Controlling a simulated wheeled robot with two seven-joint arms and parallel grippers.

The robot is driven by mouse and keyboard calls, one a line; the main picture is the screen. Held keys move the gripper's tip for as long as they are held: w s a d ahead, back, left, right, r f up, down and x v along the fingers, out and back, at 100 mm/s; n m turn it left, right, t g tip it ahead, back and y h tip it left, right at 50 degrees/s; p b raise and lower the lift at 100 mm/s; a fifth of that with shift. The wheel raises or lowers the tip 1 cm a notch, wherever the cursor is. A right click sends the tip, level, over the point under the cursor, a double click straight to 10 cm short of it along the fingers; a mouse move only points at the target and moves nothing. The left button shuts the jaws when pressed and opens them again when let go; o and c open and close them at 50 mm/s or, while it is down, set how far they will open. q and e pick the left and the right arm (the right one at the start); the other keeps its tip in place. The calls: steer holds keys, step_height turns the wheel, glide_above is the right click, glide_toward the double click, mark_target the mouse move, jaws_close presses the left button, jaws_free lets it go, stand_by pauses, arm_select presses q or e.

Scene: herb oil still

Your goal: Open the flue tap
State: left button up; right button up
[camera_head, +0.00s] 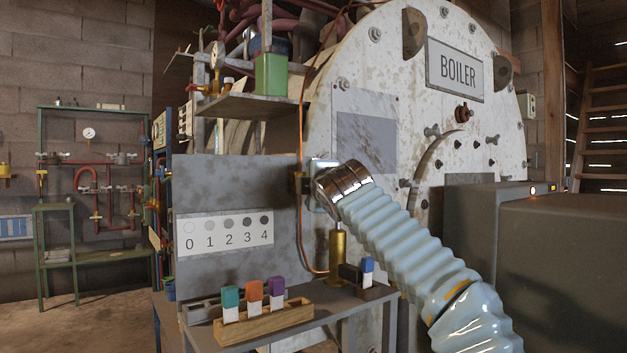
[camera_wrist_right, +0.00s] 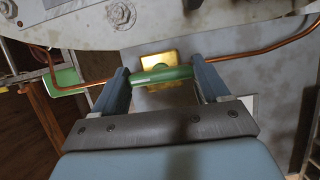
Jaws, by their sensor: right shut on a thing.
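In the right wrist view, a green tap handle (camera_wrist_right: 162,75) lies crosswise between the two fingers of my right gripper (camera_wrist_right: 164,80), which is shut on it. A yellow brass-coloured block (camera_wrist_right: 166,60) sits just behind the handle, and a copper pipe (camera_wrist_right: 258,50) runs out to both sides. In the head view, my right arm reaches from the lower right to the copper pipe (camera_head: 301,140) at the boiler's left side. Its wrist hides the handle and most of the gripper there. My left gripper is not in view.
The boiler (camera_head: 460,130) stands behind my right arm. A grey panel with a 0 to 4 scale (camera_head: 228,232) is to the left. Below are a wooden rack (camera_head: 265,325) with coloured-capped vials and a brass cylinder (camera_head: 338,257). A grey box (camera_head: 565,240) is at right.

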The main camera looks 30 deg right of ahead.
stand_by(0.5)
steer(key=o, duration=1.1)
steer(key=shift+c, duration=0.2)
steer(key=b+v, duration=0.3)
steer(key=v, duration=1.1)
steer(key=shift+d, duration=0.1)
